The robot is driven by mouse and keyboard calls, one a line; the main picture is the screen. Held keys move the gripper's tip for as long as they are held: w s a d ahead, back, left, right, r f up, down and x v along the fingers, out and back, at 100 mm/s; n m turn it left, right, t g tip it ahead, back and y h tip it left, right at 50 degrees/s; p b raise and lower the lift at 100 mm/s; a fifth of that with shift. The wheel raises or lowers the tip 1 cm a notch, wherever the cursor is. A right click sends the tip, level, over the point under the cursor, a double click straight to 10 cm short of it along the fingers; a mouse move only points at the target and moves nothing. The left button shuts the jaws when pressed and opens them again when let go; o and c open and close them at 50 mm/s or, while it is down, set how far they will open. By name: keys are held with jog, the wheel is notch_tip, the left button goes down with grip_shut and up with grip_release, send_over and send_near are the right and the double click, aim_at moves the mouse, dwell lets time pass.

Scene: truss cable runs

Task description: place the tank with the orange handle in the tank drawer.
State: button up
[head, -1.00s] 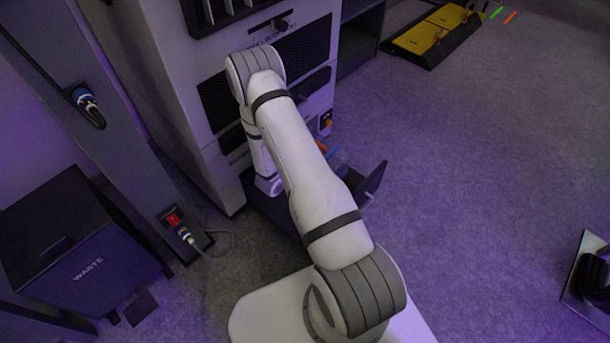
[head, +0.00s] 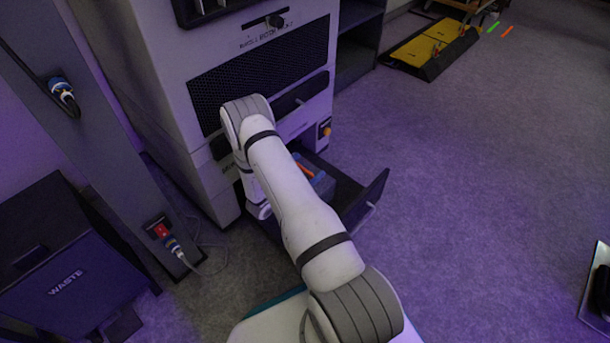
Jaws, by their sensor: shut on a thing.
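The tank (head: 323,185) has a blue-grey body and an orange handle (head: 305,170). It shows just right of my forearm, which hides its left part. A dark drawer (head: 374,197) stands pulled out low at the cabinet's foot, its front panel to the right of the tank. The tank is over or inside the drawer's outline; I cannot tell whether it rests on the drawer floor. My wrist bends down to the left of the tank. My gripper's fingers are hidden behind my arm, so their hold on the tank does not show.
The tall grey cabinet (head: 212,160) stands behind the drawer. A slanted post (head: 100,130) with a red switch (head: 161,231) and cable, and a waste bin (head: 65,270), are at left. A yellow-topped platform (head: 432,48) lies at far right.

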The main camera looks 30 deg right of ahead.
jog(key=shift+s+d+f, duration=0.1)
jog(key=shift+s+f, duration=0.1)
jog(key=shift+f, duration=0.35)
jog(key=shift+f, duration=0.15)
jog(key=o, duration=1.2)
jog(key=shift+r, duration=0.2)
jog(key=shift+s+a, duration=0.1)
jog(key=shift+a, duration=0.25)
jog(key=p+v, duration=0.3)
jog(key=v, duration=0.8)
jog(key=shift+a+p, duration=0.15)
jog(key=shift+p, duration=0.15)
